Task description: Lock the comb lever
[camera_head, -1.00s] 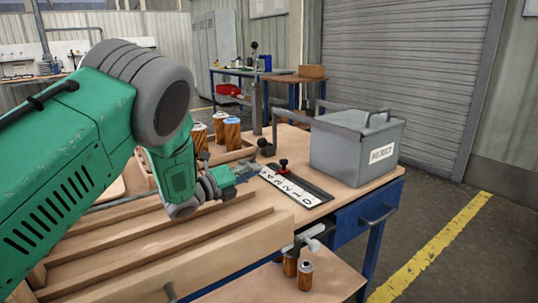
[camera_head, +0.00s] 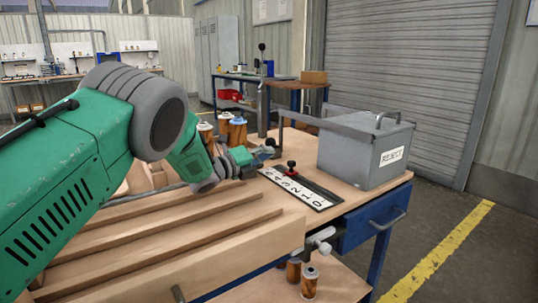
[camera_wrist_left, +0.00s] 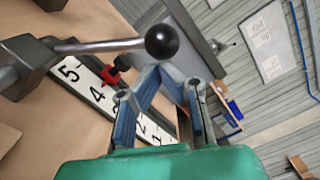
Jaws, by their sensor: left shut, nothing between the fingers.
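The lever shows in the left wrist view as a metal rod (camera_wrist_left: 98,46) ending in a round black knob (camera_wrist_left: 160,42). The rod runs out from a dark grey block (camera_wrist_left: 28,62) at the left. My left gripper (camera_head: 270,151) is at the far side of the bench in the head view, and it mostly hides the lever there. In the left wrist view my left gripper (camera_wrist_left: 160,72) has its fingers together and empty, with the tips just below the knob in the picture. I cannot tell whether they touch it. My right gripper is not in view.
A number strip (camera_head: 300,188) with a red and black knob (camera_head: 291,165) lies beside the gripper. A grey REJECT bin (camera_head: 345,150) stands at the right. Orange-brown cartridges (camera_head: 237,134) stand behind my arm. Wooden rails (camera_head: 190,238) cross the front; more cartridges (camera_head: 309,284) stand lower down.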

